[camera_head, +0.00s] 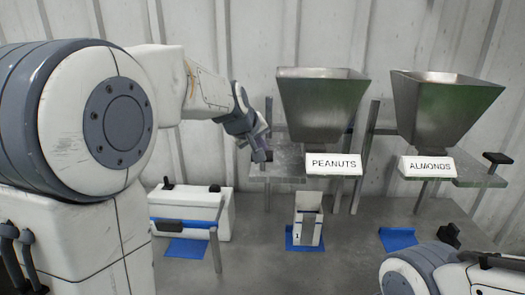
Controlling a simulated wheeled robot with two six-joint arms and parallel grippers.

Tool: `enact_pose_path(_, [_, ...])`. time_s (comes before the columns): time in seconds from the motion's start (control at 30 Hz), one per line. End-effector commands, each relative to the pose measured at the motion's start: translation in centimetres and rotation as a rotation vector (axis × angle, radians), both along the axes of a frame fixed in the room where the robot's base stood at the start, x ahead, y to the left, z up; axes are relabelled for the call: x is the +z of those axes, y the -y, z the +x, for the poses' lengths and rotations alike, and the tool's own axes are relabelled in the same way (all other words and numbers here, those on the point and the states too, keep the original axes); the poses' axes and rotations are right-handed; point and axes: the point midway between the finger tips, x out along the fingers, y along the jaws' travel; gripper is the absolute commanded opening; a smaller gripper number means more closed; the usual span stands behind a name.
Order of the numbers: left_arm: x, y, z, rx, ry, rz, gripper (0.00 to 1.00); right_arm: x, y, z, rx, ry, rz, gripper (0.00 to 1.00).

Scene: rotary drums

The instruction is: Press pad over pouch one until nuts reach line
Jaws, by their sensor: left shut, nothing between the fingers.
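Pouch one (307,228) is a pale open-topped pouch marked 1. It stands upright on a blue mat under the steel hopper (321,100) labelled PEANUTS. My left gripper (261,152) is shut and points down at the left end of the grey shelf beside the PEANUTS hopper. The dark pad at that end is mostly hidden by the fingers, and I cannot tell whether they touch it.
A second hopper (444,104) labelled ALMONDS stands at the right, with a black pad (497,158) on its shelf. A white machine (191,208) with a blue bar stands left of the pouch.

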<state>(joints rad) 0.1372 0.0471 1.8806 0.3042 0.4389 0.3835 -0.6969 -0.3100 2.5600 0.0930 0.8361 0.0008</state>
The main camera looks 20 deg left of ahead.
Motion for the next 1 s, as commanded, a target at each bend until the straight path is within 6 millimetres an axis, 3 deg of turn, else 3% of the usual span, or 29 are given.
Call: enact_pose_path(1.0, [-1.5, 0.0, -0.1, -0.001, -0.006, -0.001, 0.00, -1.2, 0.0, 0.0, 0.000, 0.000, 0.000, 1.00])
